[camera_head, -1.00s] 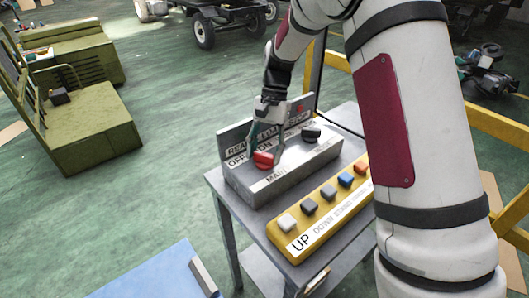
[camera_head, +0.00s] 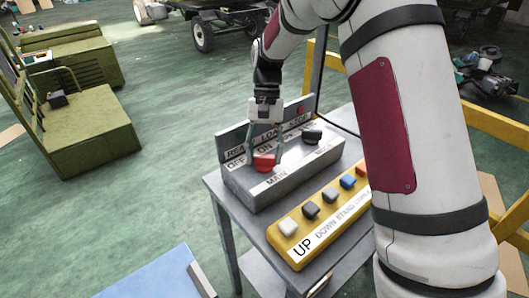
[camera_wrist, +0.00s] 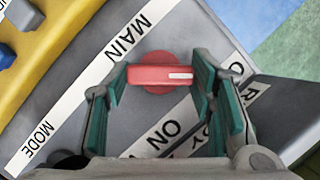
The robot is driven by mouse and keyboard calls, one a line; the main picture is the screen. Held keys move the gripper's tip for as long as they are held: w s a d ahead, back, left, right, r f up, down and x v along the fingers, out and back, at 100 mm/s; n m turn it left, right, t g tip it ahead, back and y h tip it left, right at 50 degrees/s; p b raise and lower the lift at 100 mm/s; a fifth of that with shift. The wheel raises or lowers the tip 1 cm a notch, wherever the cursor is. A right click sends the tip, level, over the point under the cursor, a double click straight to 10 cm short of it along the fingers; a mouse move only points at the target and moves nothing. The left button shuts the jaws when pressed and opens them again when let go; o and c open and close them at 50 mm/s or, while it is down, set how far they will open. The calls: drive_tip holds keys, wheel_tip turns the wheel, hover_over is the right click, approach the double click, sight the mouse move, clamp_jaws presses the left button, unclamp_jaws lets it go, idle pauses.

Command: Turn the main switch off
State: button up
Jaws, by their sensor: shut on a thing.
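The main switch is a red knob (camera_head: 264,162) on the grey control box (camera_head: 262,193), beside the OFF and ON labels and above the MAIN label. My gripper (camera_head: 265,155) is over the box with its fingers closed on the knob from both sides. In the wrist view the red knob (camera_wrist: 160,75) lies between the green-padded fingers of my gripper (camera_wrist: 160,88). The knob's white mark is at its right end. It points toward the side of a label starting with O, partly hidden by the right finger. The ON label (camera_wrist: 178,130) is below the knob.
A black knob (camera_head: 312,133) is on the same box, to the right. A yellow panel (camera_head: 298,248) with several coloured buttons stands in front on the grey table. A green cabinet (camera_head: 85,130) is at the left, with open floor between.

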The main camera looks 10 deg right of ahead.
drive_tip(key=o, duration=1.2)
drive_tip(key=shift+c, duration=0.2)
drive_tip(key=v, duration=1.2)
